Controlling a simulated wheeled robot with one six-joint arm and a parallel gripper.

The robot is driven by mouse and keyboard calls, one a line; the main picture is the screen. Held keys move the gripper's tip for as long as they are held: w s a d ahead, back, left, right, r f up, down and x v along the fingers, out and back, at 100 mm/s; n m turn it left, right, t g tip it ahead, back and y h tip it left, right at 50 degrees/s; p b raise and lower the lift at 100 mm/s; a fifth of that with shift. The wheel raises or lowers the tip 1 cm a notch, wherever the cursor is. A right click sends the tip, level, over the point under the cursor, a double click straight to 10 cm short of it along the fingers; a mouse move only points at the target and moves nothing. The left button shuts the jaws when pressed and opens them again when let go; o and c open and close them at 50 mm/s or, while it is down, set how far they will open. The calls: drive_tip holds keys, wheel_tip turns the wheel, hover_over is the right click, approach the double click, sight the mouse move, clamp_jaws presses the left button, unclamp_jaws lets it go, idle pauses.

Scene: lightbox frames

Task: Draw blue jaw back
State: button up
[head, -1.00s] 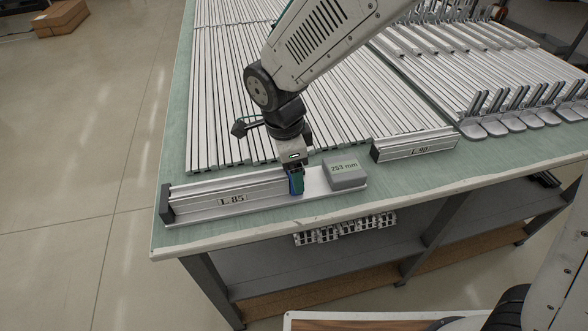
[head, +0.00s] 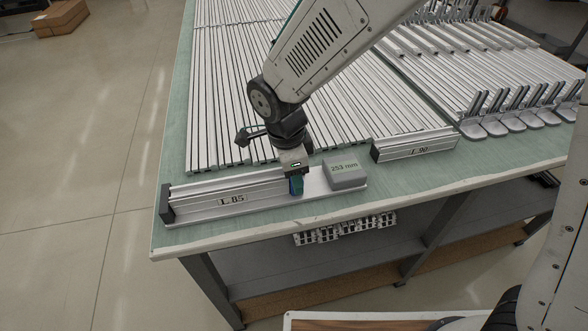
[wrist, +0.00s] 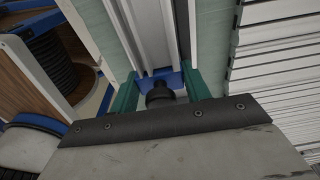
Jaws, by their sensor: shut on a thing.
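The blue jaw (head: 297,188) sits on the pale rail of the measuring fixture (head: 318,186), by the right end of the profile marked L 85 (head: 230,197). My gripper (head: 296,180) comes down over the jaw from above. In the wrist view the jaw (wrist: 174,80) shows between my two teal fingers, with a black knob (wrist: 160,94) on it. The fingers are shut on the jaw; their exact contact is partly hidden by the wrist housing. The grey display box (head: 344,174) right of the jaw reads 253 mm.
A black end stop (head: 167,204) closes the fixture's left end. Another profile marked L 90 (head: 414,145) lies to the right. Many long profiles (head: 240,90) cover the green table (head: 177,150) behind. The table's front edge is close to the fixture.

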drive_tip(key=shift+w+d, duration=0.1)
drive_tip(key=shift+d, duration=0.05)
drive_tip(key=shift+w+d, duration=0.2)
drive_tip(key=shift+d, duration=0.5)
drive_tip(key=shift+w+d, duration=0.25)
drive_tip(key=shift+d, duration=0.4)
drive_tip(key=shift+w+d, duration=0.2)
drive_tip(key=shift+d, duration=0.7)
idle(0.7)
idle(0.5)
drive_tip(key=o, duration=1.2)
drive_tip(key=shift+c, duration=0.2)
drive_tip(key=shift+a+r, duration=0.1)
drive_tip(key=shift+r, duration=0.05)
